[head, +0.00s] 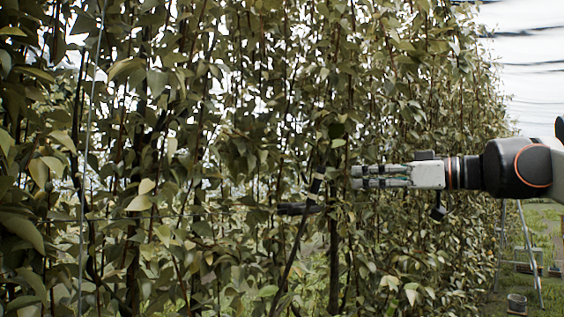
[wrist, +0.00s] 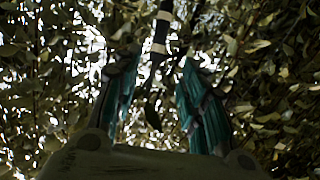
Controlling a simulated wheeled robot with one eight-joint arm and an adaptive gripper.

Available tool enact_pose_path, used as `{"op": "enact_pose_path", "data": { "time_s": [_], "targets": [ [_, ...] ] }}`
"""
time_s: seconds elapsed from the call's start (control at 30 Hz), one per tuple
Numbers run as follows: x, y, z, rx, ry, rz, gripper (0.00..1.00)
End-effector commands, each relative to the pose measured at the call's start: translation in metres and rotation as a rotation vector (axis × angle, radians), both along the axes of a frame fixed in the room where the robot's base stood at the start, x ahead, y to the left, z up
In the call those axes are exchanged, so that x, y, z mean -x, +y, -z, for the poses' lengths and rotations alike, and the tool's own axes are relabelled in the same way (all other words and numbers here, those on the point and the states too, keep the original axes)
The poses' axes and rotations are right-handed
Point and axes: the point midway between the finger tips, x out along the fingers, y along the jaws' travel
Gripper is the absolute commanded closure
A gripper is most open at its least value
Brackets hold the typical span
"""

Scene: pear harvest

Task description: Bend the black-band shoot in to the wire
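The black-band shoot shows in the wrist view as a dark stem with a black band (wrist: 160,31) edged by pale rings. It stands at the top centre, between and beyond my fingertips. In the head view a dark slanting shoot (head: 299,238) rises to a dark section just left of my gripper (head: 356,176). My gripper reaches in from the right, its fingers pointing left. In the wrist view its two teal fingers (wrist: 158,62) are spread apart, with no stem clearly between their pads. A thin horizontal wire (head: 235,208) runs left from a black piece (head: 302,209); leaves hide much of it.
Dense leafy foliage (head: 240,150) fills the left and middle, with leaves around my fingers. A thin upright line (head: 90,120) stands at the left. A ladder (head: 528,255) and a bucket (head: 517,303) stand on grass at the lower right.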

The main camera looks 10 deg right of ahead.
Motion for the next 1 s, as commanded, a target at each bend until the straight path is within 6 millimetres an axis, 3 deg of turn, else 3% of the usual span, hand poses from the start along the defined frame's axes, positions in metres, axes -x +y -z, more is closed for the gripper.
{"op": "enact_pose_path", "data": {
  "time_s": [0.53,0.73,1.0],
  "targets": [
    [-0.07,0.074,-0.001,0.0,0.003,-0.003,0.61],
    [-0.084,0.088,0.0,0.001,0.004,-0.001,0.61],
    [-0.088,0.092,0.001,0.001,0.003,0.001,0.61]
  ]
}}
